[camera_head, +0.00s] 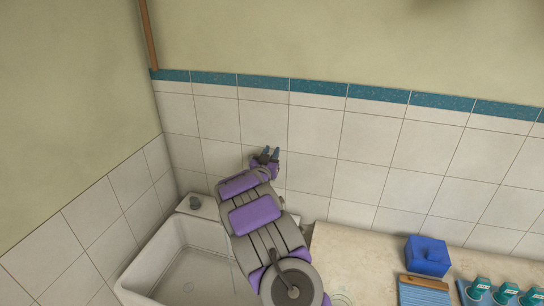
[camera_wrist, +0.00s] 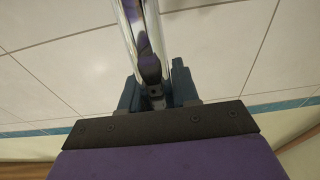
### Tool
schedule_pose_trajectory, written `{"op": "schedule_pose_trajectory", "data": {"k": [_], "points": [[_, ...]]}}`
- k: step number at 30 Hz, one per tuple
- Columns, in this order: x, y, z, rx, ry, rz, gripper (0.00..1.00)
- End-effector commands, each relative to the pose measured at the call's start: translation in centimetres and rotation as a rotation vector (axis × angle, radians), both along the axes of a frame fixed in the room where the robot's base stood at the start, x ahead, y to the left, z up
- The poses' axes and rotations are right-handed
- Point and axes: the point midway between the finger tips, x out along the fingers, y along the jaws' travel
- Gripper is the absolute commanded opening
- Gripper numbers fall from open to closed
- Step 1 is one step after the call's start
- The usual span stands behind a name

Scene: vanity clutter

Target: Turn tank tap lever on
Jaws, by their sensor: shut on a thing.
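My gripper (camera_head: 267,155) is in front of the tiled wall, above the back right of the sink. In the wrist view, the dark blue fingers of my gripper (camera_wrist: 156,88) stand on both sides of a shiny chrome bar (camera_wrist: 140,25), shut on its end. The bar seems to be the tank tap lever. It runs from between the fingers to the top edge of the wrist view. The lever is not clearly visible in the head view, and its pivot is in neither view.
The wall above is clear.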

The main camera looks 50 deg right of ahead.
Motion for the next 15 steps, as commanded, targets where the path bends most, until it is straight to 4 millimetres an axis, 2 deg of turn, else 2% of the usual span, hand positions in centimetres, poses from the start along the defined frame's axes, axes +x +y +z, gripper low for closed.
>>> {"op": "schedule_pose_trajectory", "data": {"k": [8,15], "points": [[-0.5,1.5,0.1,-0.124,-0.068,0.005,0.00],[-0.7,1.7,0.3,-0.146,-0.079,0.003,0.00]]}}
